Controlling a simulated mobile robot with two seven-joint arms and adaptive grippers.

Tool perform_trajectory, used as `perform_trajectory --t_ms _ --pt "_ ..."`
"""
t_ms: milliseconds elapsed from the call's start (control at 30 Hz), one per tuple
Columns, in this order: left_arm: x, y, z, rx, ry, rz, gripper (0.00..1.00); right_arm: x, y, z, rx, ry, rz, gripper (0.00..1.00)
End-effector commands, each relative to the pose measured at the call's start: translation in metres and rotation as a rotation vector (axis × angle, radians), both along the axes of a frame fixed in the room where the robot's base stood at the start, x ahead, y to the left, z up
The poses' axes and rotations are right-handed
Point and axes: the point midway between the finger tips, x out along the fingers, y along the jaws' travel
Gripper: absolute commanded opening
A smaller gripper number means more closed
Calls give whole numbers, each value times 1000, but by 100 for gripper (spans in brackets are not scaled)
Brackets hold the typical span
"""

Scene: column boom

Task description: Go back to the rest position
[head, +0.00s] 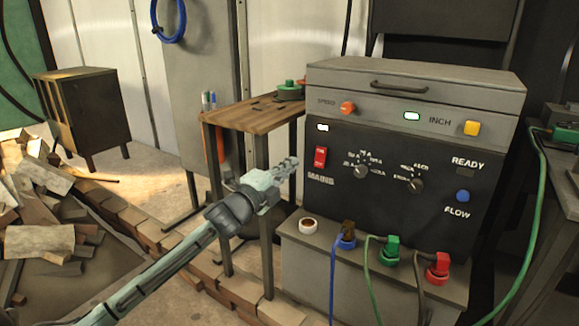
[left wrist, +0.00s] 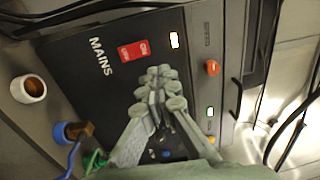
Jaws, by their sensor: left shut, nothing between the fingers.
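My left gripper (head: 286,168) is shut and empty. It is held in the air to the left of the dark control panel (head: 330,215), near the red mains switch (head: 320,157). In the left wrist view my left gripper (left wrist: 160,82) points at the panel, and the mains switch (left wrist: 134,50) shows just beyond and left of its fingertips. I cannot tell the exact gap between fingertips and panel. My right gripper is not in view.
A small wooden-topped stand (head: 255,113) is just behind my left gripper. Blue (head: 345,240), green (head: 389,250) and red (head: 438,268) cable plugs stick out below the panel. A low brick edge (head: 150,232) and a rubble pile (head: 40,200) lie left.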

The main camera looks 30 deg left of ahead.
Motion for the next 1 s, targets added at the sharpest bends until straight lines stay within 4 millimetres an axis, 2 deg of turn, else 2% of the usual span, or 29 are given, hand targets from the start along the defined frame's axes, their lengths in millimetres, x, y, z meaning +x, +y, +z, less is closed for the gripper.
perform_trajectory --t_ms 367,467,567,667,700,800,867,900,967,1000 --pt "0 0 -1 -2 2 1 0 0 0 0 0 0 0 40" --pt "-3 -2 -16 -37 36 11 0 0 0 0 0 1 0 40" --pt "-15 -5 -57 -142 129 51 0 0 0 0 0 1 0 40" --pt "-41 -12 -119 -309 274 125 0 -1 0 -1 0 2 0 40" --pt "-55 -16 -147 -381 339 165 0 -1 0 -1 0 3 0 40" --pt "-98 -26 -211 -557 497 279 0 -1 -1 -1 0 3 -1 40" --pt "-127 -34 -245 -656 585 353 0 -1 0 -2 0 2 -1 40" --pt "-149 -39 -267 -719 643 407 0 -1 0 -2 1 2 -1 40" --pt "-183 -49 -297 -811 727 494 0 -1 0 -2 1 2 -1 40" --pt "-206 -55 -314 -866 781 554 0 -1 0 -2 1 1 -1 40"
